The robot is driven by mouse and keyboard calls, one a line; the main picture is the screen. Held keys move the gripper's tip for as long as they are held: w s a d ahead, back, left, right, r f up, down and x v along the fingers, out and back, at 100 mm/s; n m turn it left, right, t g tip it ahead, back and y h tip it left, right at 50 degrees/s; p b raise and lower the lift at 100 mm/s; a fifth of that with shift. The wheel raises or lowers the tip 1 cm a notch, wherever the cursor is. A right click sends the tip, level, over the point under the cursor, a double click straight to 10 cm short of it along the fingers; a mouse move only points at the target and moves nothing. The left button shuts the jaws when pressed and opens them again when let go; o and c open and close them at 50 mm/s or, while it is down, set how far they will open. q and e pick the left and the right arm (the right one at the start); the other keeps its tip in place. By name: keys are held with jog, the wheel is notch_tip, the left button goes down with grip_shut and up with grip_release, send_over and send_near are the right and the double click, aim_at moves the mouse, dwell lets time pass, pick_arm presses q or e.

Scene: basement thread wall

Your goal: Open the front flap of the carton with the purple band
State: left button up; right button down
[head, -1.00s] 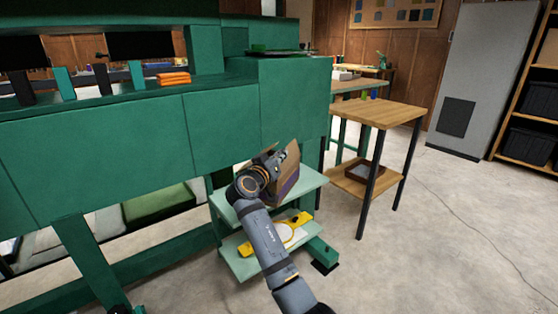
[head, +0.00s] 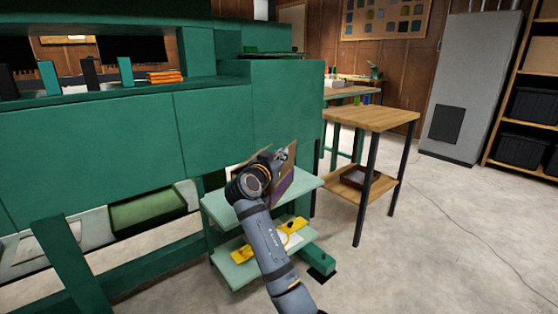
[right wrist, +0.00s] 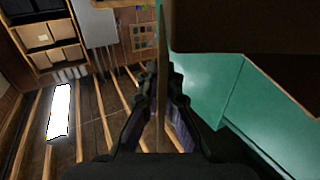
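The carton (head: 281,187) with the purple band stands on the pale green upper shelf (head: 308,184), partly hidden behind my right gripper. In the right wrist view its dark brown body (right wrist: 250,25) fills the upper right. A thin brown flap (right wrist: 163,35) shows edge-on and runs down between my fingers. My right gripper (head: 277,158) is at the carton's upper part; in the right wrist view its fingers (right wrist: 161,85) lie close on either side of the flap and look shut on it. My left gripper is not in view.
A yellow object (head: 285,232) lies on the lower shelf (head: 235,270). A green cabinet (head: 215,125) stands behind and left of the carton. A wooden side table (head: 372,118) with black legs stands to the right. The floor at right is mostly clear, with a thin cable.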

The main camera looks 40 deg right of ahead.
jog(key=shift+s+d+f+m+b, duration=0.15)
jog(key=shift+s+d+m+b, duration=0.2)
jog(key=shift+m+b, duration=0.6)
jog(key=shift+s+d+f+m+b, duration=0.15)
jog(key=shift+s+m+b, duration=0.3)
jog(key=shift+m+b, duration=0.5)
jog(key=shift+s+d+f+m+b, duration=0.2)
jog(key=shift+s+m+b, duration=0.2)
jog(key=shift+m+b, duration=0.55)
jog(key=c, duration=1.6)
grip_release()
jog(key=shift+o, duration=0.2)
jog(key=v, duration=0.7)
jog(key=shift+a, duration=0.2)
jog(key=shift+s, duration=0.15)
